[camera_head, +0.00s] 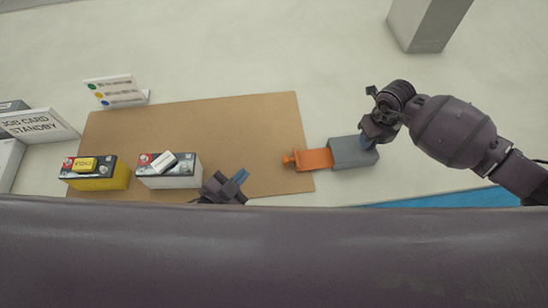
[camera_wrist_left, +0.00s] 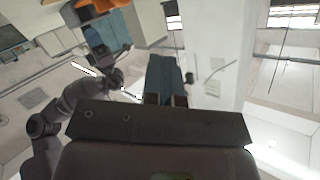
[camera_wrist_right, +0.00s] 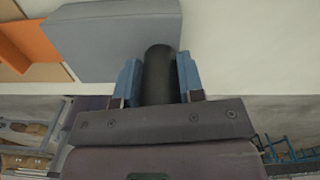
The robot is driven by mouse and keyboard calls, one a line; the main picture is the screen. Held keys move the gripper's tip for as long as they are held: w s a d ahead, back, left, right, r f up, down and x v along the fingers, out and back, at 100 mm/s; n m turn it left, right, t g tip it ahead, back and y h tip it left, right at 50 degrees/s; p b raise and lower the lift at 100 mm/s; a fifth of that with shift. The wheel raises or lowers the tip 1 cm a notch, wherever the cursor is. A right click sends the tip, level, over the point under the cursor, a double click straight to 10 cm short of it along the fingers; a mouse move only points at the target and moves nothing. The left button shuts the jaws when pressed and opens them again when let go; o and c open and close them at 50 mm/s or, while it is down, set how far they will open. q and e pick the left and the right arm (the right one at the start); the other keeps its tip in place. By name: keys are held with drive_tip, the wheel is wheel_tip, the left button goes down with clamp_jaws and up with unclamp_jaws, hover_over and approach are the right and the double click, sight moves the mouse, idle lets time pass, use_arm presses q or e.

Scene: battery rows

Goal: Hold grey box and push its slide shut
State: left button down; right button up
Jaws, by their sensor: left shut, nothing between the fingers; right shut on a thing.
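The grey box (camera_head: 352,152) lies at the right edge of the brown mat. Its orange slide (camera_head: 315,159) sticks out to the left, with an orange knob (camera_head: 289,160) at its end. My right gripper (camera_head: 366,141) is shut on a dark round handle (camera_wrist_right: 160,72) at the box's right end; the box (camera_wrist_right: 115,38) and slide (camera_wrist_right: 28,42) also show in the right wrist view. My left gripper (camera_head: 241,177) is shut and empty, left of the knob and apart from it. Its closed blue fingers (camera_wrist_left: 164,76) show in the left wrist view.
A yellow battery box (camera_head: 95,179) and a white one (camera_head: 170,178) stand left of my left gripper. A grey block (camera_head: 428,25) is at the back right. The mat (camera_head: 220,125) is clear in the middle.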

use_arm(q)
drive_tip(key=w+d+r+m+g+h, duration=0.25)
drive_tip(key=d+m+h, duration=0.25)
drive_tip(key=d+m, duration=0.25)
drive_tip(key=m+g+y, duration=0.1)
drive_tip(key=m+g, duration=0.7)
drive_tip(key=m, duration=0.7)
approach(283, 161)
drive_tip(key=shift+x, duration=3.55)
